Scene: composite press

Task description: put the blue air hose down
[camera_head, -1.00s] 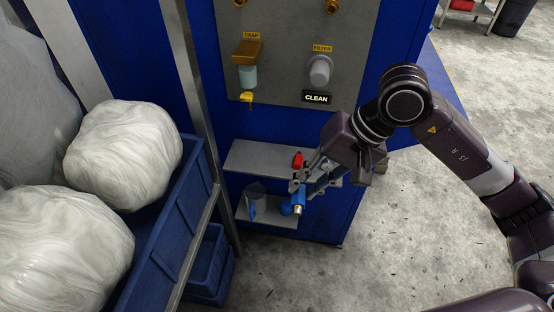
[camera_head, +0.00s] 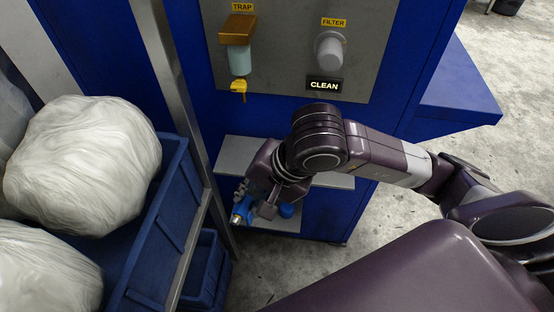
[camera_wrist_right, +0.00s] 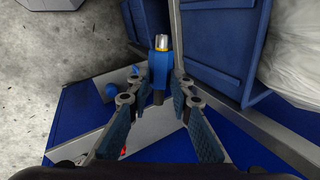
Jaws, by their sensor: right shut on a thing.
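The blue air hose (camera_head: 241,211) shows as a short blue piece with a silver tip, low in front of the press cabinet. My right gripper (camera_head: 257,203) is shut on it and holds it near the left end of the lower grey shelf (camera_head: 277,225). In the right wrist view, the blue air hose (camera_wrist_right: 159,69) stands out between the fingers of my right gripper (camera_wrist_right: 157,93), silver tip pointing away. I cannot tell whether the hose touches the shelf. My left gripper is not in view.
A blue round object (camera_head: 287,210) sits on the lower shelf, right of the gripper. An upper grey shelf (camera_head: 236,152) lies just above, partly hidden by my arm. A blue crate (camera_head: 150,240) with white wrapped bundles (camera_head: 82,165) and a metal post (camera_head: 165,80) stand left.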

